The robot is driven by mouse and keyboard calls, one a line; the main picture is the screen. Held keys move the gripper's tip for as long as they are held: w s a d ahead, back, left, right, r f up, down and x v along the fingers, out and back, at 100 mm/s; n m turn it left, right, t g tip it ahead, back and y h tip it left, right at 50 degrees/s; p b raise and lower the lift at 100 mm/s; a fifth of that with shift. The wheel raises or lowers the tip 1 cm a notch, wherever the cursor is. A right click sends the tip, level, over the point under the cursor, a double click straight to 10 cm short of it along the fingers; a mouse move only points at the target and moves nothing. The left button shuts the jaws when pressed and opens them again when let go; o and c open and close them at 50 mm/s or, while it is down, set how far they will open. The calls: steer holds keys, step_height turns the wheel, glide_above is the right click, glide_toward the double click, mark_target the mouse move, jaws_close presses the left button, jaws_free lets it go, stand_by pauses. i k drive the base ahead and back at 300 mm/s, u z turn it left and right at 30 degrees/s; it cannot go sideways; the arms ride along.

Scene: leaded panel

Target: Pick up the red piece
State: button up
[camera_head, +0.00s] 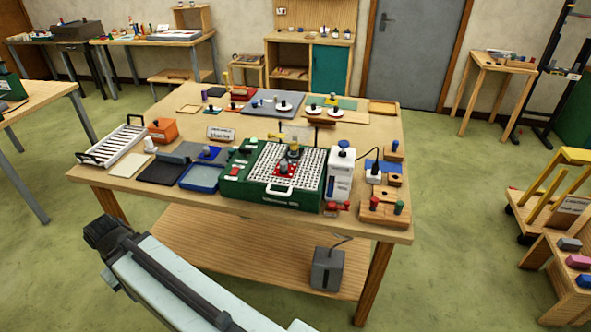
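A small red piece (284,171) lies on the white grid top of a green machine (232,189) near the table's front middle. A dark knob-like part stands on or just behind this red piece, and a yellow-topped part rises behind it. Another red item (338,207) lies at the table's front edge, right of the machine. A dark red flat item (236,107) lies at the back left. Which one the task means, I cannot tell. My pale arm link with a dark end crosses the lower left, in front of the table. No gripper fingers show.
The wooden table (330,227) is crowded. A white rack (118,145), an orange box (162,129) and a blue tray (201,178) are on the left. A white bottle-like device (341,174) and wooden blocks (380,208) are on the right. Green floor around the table is mostly clear.

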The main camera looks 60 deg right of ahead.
mark_target(286, 168)
steer(key=z, duration=0.15)
steer(key=i, duration=1)
steer(key=u, duration=0.1)
